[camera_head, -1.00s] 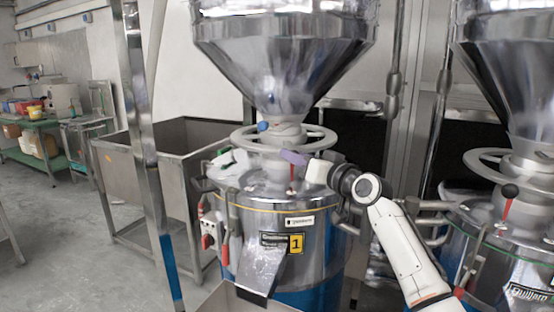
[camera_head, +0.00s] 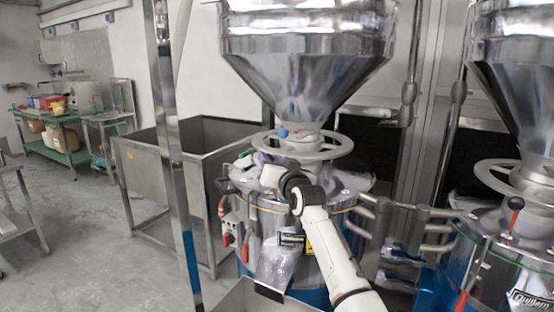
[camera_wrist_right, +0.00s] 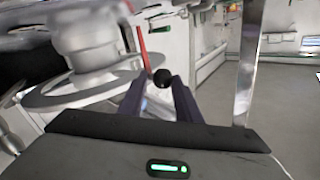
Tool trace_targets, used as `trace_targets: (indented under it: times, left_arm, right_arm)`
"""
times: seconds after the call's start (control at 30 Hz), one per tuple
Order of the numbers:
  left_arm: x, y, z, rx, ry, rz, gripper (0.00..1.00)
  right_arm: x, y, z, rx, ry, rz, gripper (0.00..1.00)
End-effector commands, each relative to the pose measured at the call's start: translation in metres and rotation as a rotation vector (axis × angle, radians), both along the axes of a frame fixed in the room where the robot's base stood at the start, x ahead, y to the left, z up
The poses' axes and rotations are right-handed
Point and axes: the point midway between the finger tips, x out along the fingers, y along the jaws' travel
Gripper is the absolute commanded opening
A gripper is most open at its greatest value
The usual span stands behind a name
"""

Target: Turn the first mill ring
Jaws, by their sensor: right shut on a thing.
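The first mill (camera_head: 345,222) stands in the middle of the head view, its yellow number label partly covered by my right arm. A grey wheel-like ring (camera_head: 335,147) circles the neck under its hopper. My right gripper (camera_head: 257,158) is at the left of the mill's top, beside and below the ring. In the right wrist view, the ring (camera_wrist_right: 85,92) is on the left. The fingers of the right gripper (camera_wrist_right: 161,88) are on either side of a black knob (camera_wrist_right: 162,77) by a red lever (camera_wrist_right: 142,45). The contact itself is small and partly hidden. My left gripper is not in view.
A second mill (camera_head: 520,235) stands at the right, close to the first, with metal pipes (camera_head: 405,220) between them. A steel bin (camera_head: 150,175) and an upright post (camera_head: 172,130) are at the left. The floor (camera_head: 85,240) further left is clear.

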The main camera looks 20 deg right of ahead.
Motion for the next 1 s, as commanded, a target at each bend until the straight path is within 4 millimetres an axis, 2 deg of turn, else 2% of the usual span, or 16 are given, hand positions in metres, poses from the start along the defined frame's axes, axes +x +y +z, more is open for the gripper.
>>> trace_targets:
  times: [0.03,0.2,0.77,0.8,0.87,1.0]
  left_arm:
    - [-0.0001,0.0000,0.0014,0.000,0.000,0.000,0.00]
    - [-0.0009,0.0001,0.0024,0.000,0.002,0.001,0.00]
    - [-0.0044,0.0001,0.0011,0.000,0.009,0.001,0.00]
    - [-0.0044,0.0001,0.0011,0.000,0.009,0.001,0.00]
    - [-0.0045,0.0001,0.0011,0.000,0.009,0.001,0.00]
    - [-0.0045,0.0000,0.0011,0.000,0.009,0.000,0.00]
  right_arm:
    - [0.0026,-0.0051,0.0037,0.000,-0.007,-0.020,0.00]
    - [0.0071,0.0015,0.0041,-0.002,-0.008,-0.041,0.00]
    - [0.0094,0.0034,0.0052,-0.009,-0.012,-0.056,0.00]
    - [0.0093,0.0034,0.0053,-0.009,-0.012,-0.056,0.32]
    - [0.0093,0.0034,0.0054,-0.009,-0.012,-0.056,0.42]
    - [0.0093,0.0034,0.0054,-0.007,-0.012,-0.056,0.42]
